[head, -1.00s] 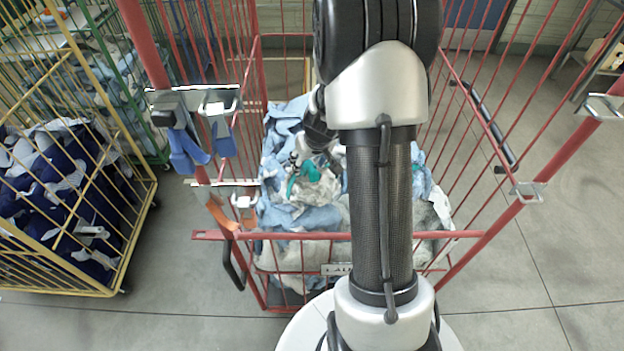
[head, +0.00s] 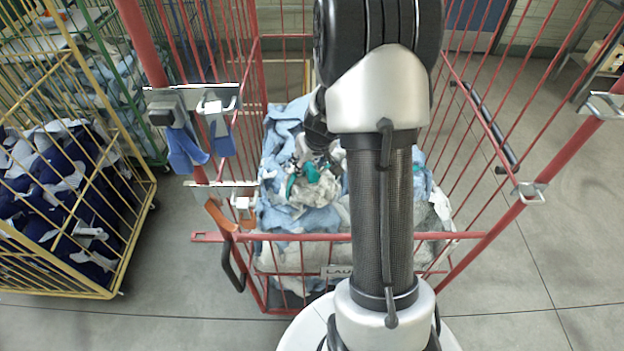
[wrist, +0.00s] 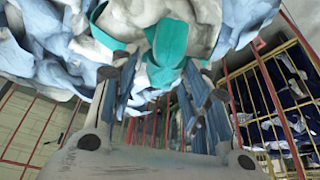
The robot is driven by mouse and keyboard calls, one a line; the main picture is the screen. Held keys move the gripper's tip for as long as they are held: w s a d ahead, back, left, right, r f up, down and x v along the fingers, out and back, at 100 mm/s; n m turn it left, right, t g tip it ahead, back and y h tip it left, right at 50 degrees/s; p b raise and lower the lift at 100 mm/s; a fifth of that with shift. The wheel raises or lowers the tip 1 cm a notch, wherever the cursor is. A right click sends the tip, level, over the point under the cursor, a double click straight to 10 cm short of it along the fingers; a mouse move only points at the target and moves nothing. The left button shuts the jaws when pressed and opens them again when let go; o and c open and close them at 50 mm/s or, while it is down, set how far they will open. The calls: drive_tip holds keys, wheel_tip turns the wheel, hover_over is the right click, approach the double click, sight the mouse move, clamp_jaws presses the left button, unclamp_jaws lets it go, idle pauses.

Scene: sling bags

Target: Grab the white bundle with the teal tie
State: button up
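The white bundle (head: 318,190) lies on top of the laundry in the red cage cart, with its teal tie (head: 311,172) facing up. In the wrist view the white bundle (wrist: 205,18) fills the top, and the teal tie (wrist: 168,45) hangs between the fingertips. My gripper (head: 312,160) is at the bundle from above, partly hidden by my arm. In the wrist view my gripper (wrist: 158,75) has its fingers apart, one on each side of the tie. I cannot tell whether the fingers touch the bundle.
The red cage cart (head: 350,237) has bars around the laundry and a front rail. Light blue and white cloths (head: 283,215) surround the bundle. A yellow cage cart (head: 128,250) with navy bundles (head: 70,200) stands at left. Open floor (head: 540,260) lies to the right.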

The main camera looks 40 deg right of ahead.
drive_tip(key=shift+s+a+f, duration=0.1)
drive_tip(key=shift+a+f, duration=0.1)
drive_tip(key=shift+a, duration=0.05)
clamp_jaws()
drive_tip(key=shift+s, duration=0.1)
idle(0.3)
